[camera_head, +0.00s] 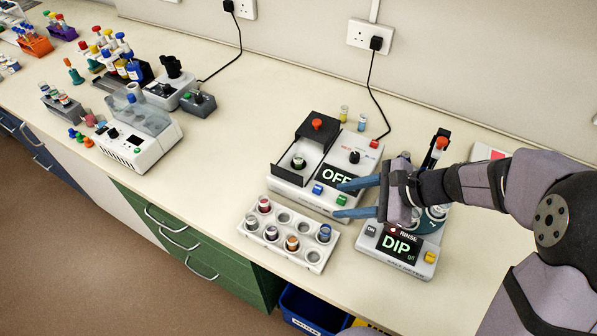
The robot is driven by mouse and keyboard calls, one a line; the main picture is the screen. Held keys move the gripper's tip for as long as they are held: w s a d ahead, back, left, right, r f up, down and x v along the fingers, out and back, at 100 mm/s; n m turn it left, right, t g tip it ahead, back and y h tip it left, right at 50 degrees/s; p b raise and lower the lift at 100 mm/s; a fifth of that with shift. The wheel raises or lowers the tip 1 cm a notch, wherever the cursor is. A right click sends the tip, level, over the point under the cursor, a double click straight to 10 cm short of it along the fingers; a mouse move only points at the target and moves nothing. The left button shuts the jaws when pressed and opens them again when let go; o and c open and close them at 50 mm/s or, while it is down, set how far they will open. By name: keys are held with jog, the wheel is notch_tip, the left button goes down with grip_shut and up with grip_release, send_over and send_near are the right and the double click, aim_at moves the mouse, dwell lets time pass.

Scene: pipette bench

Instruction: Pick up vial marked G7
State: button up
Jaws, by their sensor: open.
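Several small capped vials stand in a white rack (313,256) at the front edge of the bench: a red-capped one (264,204), a dark one (271,233), an orange-brown one (292,243) and a blue one (325,232). Some rack holes are empty. Another vial (298,162) sits in the device reading OFF (290,178). The markings are too small to read, so I cannot tell which vial is G7. My gripper (345,200) is open and empty, its two blue fingers pointing left, in front of the OFF device and to the upper right of the rack.
Two small vials, yellow (344,113) and blue (362,123), stand behind the OFF device. A white instrument (137,150) stands at left. Bench between is clear. A blue bin (305,312) is below the edge.

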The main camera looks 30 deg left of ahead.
aim_at(295, 156)
jog(key=w+a+m+y+b, duration=0.1)
jog(key=w+a, duration=0.1)
jog(key=a, duration=0.1)
jog(key=w+a+m+t+y+b, duration=0.1)
jog(key=w+a+m, duration=0.1)
jog(key=a, duration=0.1)
jog(key=w+a+m+y, duration=0.1)
jog(key=w+a+m, duration=0.1)
jog(key=a, duration=0.1)
jog(key=shift+w+f+t+y+b, duration=0.1)
jog(key=shift+w+t+y+b, duration=0.05)
jog(key=shift+t+y+b, duration=0.2)
jog(key=shift+w+a+m, duration=0.3)
jog(key=shift+a+m, duration=0.1)
jog(key=shift+p+x, duration=0.3)
jog(key=shift+x, duration=0.7)
jog(key=shift+a+p, duration=0.45)
jog(key=shift+a, duration=0.15)
jog(key=shift+p+x, duration=0.8)
jog(key=shift+x, duration=1.25)
grip_shut()
